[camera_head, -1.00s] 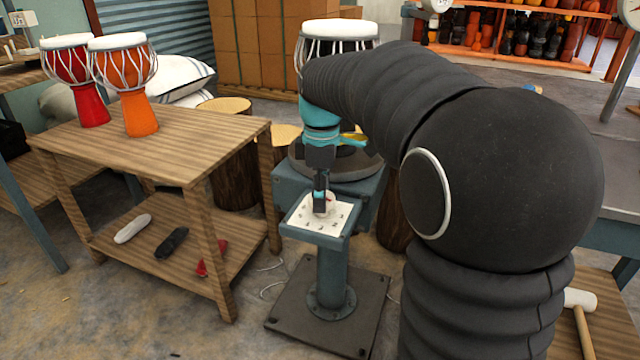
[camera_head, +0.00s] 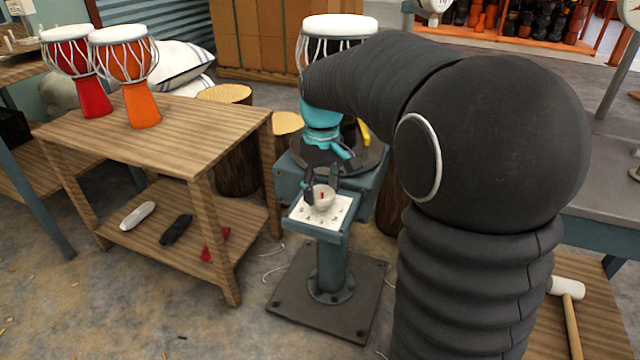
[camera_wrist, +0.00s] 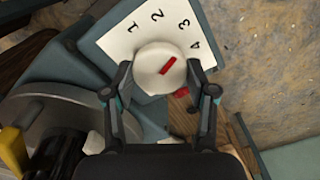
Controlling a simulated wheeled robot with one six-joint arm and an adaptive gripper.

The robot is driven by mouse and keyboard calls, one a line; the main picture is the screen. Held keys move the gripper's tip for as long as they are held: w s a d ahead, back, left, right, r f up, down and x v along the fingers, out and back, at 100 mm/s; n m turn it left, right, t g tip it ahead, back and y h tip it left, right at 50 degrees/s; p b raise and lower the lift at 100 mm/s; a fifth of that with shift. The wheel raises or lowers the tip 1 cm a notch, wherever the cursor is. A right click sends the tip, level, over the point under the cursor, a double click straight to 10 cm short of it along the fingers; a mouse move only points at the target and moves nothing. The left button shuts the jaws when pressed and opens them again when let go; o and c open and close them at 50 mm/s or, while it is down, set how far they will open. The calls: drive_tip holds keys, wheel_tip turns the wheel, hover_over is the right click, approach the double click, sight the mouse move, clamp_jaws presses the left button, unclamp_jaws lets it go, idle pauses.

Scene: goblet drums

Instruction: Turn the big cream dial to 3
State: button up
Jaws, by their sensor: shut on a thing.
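The big cream dial (camera_head: 318,203) sits on a white plate with black numbers (camera_head: 332,213) on a blue-grey pedestal. It also shows in the wrist view (camera_wrist: 150,66), with a red pointer mark on its face. There the mark points up and right, to the side of the 3 and 4, apparently nearer the 3; the exact reading is hard to tell. The numbers 1 to 4 are visible in the wrist view; others are hidden there. My gripper (camera_head: 321,190) is shut on the dial, one finger on each side, also seen in the wrist view (camera_wrist: 162,92).
A wooden table (camera_head: 195,122) with a red drum (camera_head: 88,90) and an orange drum (camera_head: 135,85) stands left. A round turntable (camera_head: 370,160) with a yellow piece lies just behind the dial. A mallet (camera_head: 568,290) lies at lower right.

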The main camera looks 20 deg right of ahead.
sight(322, 191)
drive_tip(key=shift+m, duration=0.4)
drive_tip(key=o, duration=1.2)
drive_tip(key=shift+c, duration=0.2)
wheel_tip(322, 191, up, 12)
drive_tip(key=shift+w, duration=0.1)
